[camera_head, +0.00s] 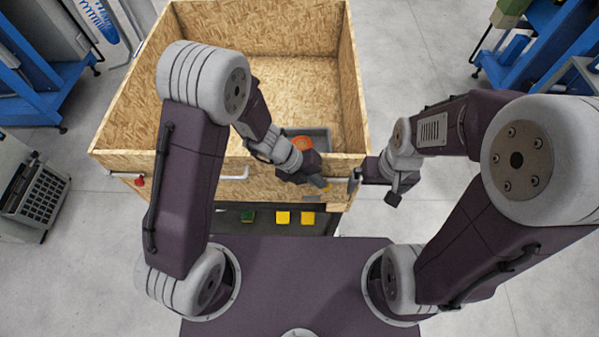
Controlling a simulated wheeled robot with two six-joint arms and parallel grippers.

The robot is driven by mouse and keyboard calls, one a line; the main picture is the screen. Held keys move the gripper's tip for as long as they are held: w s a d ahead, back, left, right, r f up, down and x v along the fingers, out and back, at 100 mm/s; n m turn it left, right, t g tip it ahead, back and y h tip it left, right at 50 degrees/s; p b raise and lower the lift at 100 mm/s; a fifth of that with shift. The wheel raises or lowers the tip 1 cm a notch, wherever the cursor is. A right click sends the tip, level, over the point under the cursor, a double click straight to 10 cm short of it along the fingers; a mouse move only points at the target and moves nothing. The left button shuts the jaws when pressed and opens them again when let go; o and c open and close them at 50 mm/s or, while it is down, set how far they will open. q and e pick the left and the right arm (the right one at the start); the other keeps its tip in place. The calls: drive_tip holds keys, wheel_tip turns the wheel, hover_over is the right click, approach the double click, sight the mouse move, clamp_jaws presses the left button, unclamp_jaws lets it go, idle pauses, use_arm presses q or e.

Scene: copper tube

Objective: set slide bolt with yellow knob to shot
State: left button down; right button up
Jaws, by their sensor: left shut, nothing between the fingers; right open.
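The slide bolt is on the front wall of the wooden crate (345,70), near its right end. A small spot of its yellow knob (328,188) shows right at my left fingertips; the bolt rod is mostly hidden, so I cannot tell its position. My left gripper (321,183) is shut and empty, reaching over the crate's front edge to the knob; whether it touches the knob is unclear. My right gripper (354,181) is open and empty at the crate's front right corner, just right of the left one.
An orange coil (302,142) lies in a grey bin (322,134) inside the crate. A red knob (140,181) and a white handle bar (236,176) are on the front side. Yellow blocks (283,217) and a green block (248,216) sit below. Blue racks stand at both sides.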

use_arm(q)
drive_tip(key=p+v, duration=0.5)
drive_tip(key=v, duration=0.8)
drive_tip(key=shift+a+r, duration=0.15)
drive_tip(key=shift+r, duration=0.15)
use_arm(e)
wheel_tip(320, 180, up, 6)
drive_tip(key=shift+s+r, duration=0.2)
drive_tip(key=shift+s, duration=0.15)
drive_tip(key=shift+w, duration=0.1)
use_arm(q)
drive_tip(key=s+a+f+m+y+b, duration=0.1)
drive_tip(key=a+m, duration=0.4)
drive_tip(key=m, duration=0.7)
drive_tip(key=s+a+f+m+y+b, duration=0.1)
drive_tip(key=s+a+m+y+b, duration=0.2)
drive_tip(key=m, duration=0.9)
drive_tip(key=s+a+f+m+t+y+b, duration=0.1)
drive_tip(key=a+m, duration=0.5)
drive_tip(key=m, duration=0.6)
drive_tip(key=shift+s+a+f+y+b, duration=0.35)
drive_tip(key=shift+s+f+y+b, duration=0.35)
drive_tip(key=shift+b, duration=0.3)
use_arm(e)
wheel_tip(320, 180, down, 7)
drive_tip(key=shift+f, duration=0.2)
